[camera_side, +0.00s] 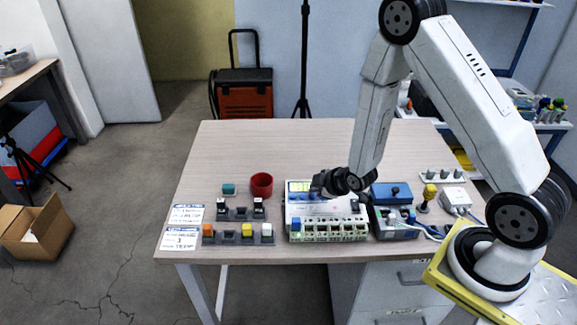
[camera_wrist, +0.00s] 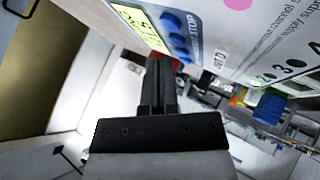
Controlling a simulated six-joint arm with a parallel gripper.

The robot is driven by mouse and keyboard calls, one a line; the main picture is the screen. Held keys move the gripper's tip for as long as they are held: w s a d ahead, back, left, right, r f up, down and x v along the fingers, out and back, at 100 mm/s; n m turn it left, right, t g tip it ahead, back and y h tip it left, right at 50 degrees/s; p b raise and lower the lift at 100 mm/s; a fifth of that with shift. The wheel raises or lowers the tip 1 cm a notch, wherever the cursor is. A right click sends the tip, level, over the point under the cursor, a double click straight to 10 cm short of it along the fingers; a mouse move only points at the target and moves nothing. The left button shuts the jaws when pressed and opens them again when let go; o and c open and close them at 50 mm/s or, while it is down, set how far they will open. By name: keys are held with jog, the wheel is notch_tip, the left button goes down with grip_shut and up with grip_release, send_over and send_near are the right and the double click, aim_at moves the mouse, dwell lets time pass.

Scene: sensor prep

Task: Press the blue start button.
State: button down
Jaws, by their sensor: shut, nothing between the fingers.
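A white device (camera_side: 335,207) with a lit yellow-green display (camera_wrist: 138,27) stands near the front of the table. Blue round buttons (camera_wrist: 178,40) sit in a row beside the display in the wrist view. Printing that reads like "STOP" is next to them; I cannot tell which one is the start button. My gripper (camera_wrist: 160,62) is shut and empty, with its fingertips close to the end of the button row. I cannot tell whether they touch it. In the side view my gripper (camera_side: 318,185) is low over the device's top and partly hides the buttons.
A blue block (camera_side: 295,225) sits at the device's front left. A blue box (camera_side: 391,193) and cabled instruments are close on the right. The table's back is clear.

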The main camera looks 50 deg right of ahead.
aim_at(315, 201)
jog(key=shift+r, duration=0.15)
jog(key=shift+r, duration=2.4)
jog(key=s+a+r+m+g, duration=0.2)
jog(key=s+r+m+g, duration=0.1)
jog(key=s+r+m, duration=0.1)
jog(key=s+a+r+m+g, duration=0.3)
jog(key=s+r+m, duration=0.1)
jog(key=s, duration=0.5)
jog(key=shift+s+a+r+g, duration=0.15)
jog(key=shift+a+r+g, duration=0.15)
jog(key=shift+r, duration=0.55)
